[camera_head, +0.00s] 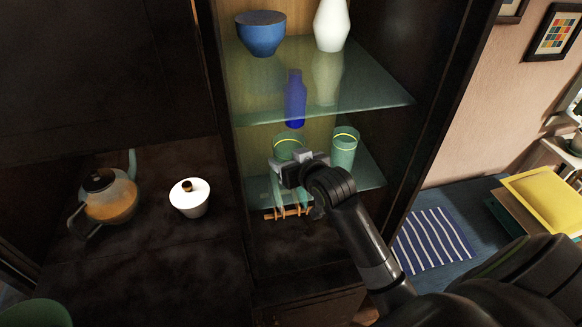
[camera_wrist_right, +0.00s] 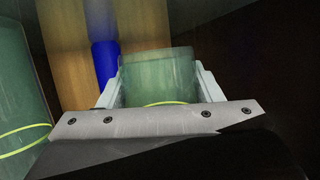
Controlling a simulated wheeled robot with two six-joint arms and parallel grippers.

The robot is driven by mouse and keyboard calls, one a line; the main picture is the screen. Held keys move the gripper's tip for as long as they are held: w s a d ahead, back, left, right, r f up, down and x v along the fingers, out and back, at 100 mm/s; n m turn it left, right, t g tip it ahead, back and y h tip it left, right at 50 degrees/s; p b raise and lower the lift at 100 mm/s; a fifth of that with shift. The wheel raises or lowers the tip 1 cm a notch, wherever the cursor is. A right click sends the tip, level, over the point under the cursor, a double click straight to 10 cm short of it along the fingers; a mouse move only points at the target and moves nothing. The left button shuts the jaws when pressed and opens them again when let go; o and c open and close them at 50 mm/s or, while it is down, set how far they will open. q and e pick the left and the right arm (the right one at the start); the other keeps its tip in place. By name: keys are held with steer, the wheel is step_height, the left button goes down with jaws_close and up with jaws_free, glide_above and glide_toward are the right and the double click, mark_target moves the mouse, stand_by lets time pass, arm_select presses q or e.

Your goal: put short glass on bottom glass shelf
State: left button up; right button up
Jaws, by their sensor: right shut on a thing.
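My right gripper (camera_head: 292,163) reaches into the cabinet at the level of the bottom glass shelf (camera_head: 371,178). It is shut on the short glass (camera_head: 289,142), a green tumbler with a yellow band. In the right wrist view the short glass (camera_wrist_right: 157,78) sits between the two fingers, which hide its sides, and the gripper body hides its lower part. I cannot tell whether its base touches the shelf. My left gripper is not in view.
A taller green glass (camera_head: 344,150) stands beside the held one. A blue bottle (camera_head: 295,100) is behind it. The upper shelf (camera_head: 380,97) holds a blue bowl (camera_head: 261,36) and white vase (camera_head: 332,27). A teapot (camera_head: 112,201) and white lidded pot (camera_head: 189,201) are left.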

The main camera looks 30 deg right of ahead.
step_height(320, 180, down, 3)
steer(key=shift+p, duration=0.3)
steer(key=shift+f, duration=0.35)
steer(key=shift+f, duration=0.1)
steer(key=o, duration=1.2)
steer(key=shift+f, duration=0.1)
steer(key=shift+c, duration=0.2)
